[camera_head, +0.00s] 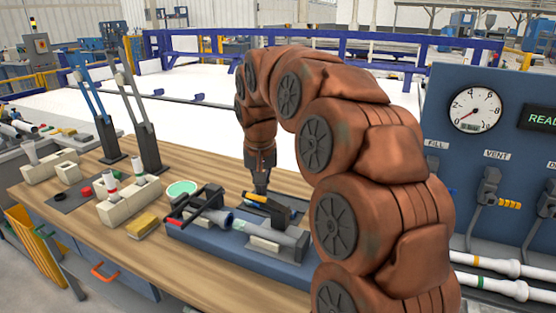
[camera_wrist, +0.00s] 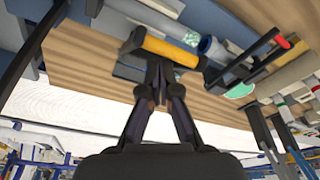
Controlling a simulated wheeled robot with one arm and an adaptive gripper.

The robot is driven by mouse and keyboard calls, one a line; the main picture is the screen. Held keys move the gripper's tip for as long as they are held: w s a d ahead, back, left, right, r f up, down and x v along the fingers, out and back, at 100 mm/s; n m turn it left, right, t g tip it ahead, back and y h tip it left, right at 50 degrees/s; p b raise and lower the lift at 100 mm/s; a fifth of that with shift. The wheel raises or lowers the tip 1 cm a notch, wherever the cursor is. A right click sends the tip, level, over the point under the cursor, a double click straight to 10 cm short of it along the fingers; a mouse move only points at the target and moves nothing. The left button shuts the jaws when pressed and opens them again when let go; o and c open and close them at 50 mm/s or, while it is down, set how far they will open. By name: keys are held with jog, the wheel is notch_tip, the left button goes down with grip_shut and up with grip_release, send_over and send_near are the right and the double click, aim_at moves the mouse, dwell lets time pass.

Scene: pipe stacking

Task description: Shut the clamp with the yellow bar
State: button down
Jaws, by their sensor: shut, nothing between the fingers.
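The clamp with the yellow bar (camera_head: 255,197) is a black clamp over the right part of the blue fixture (camera_head: 190,238). In the wrist view its yellow bar (camera_wrist: 170,51) lies just beyond my fingertips, with black ends. My gripper (camera_head: 260,187) points down at this bar, its fingers shut and empty. The wrist view shows the closed fingertips (camera_wrist: 158,70) at the bar's edge; I cannot tell whether they touch. The grey pipe (camera_head: 281,235) lies in the fixture under this clamp. My arm hides the fixture's right end.
A second black clamp with a red-tipped bar (camera_head: 177,217) stands at the fixture's left. Beige blocks (camera_head: 128,200), a yellow block (camera_head: 143,224), a green-topped round item (camera_head: 181,189) and tall levers (camera_head: 143,130) stand left. A blue gauge panel (camera_head: 480,150) rises right. Bare wood lies in front.

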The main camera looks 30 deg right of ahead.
jog(key=shift+s+a+f+b, duration=0.35)
jog(key=shift+a+f, duration=0.1)
jog(key=shift+a, duration=0.15)
jog(key=shift+s+a+f+b, duration=0.5)
jog(key=shift+a+f+b, duration=0.15)
jog(key=shift+a+f, duration=0.2)
jog(key=shift+f, duration=0.1)
jog(key=shift+s+a+f+b, duration=0.2)
jog(key=shift+a+f+b, duration=0.15)
jog(key=shift+f, duration=0.1)
jog(key=shift+s+a+f+b, duration=0.2)
jog(key=shift+f+b, duration=0.1)
jog(key=shift+f, duration=0.3)
jog(key=shift+s+a+f+b, duration=0.15)
jog(key=shift+a+f+b, duration=0.2)
jog(key=shift+f, duration=0.15)
jog(key=shift+s+a+f+b, duration=0.2)
jog(key=shift+f+b, duration=0.1)
jog(key=shift+f, duration=0.3)
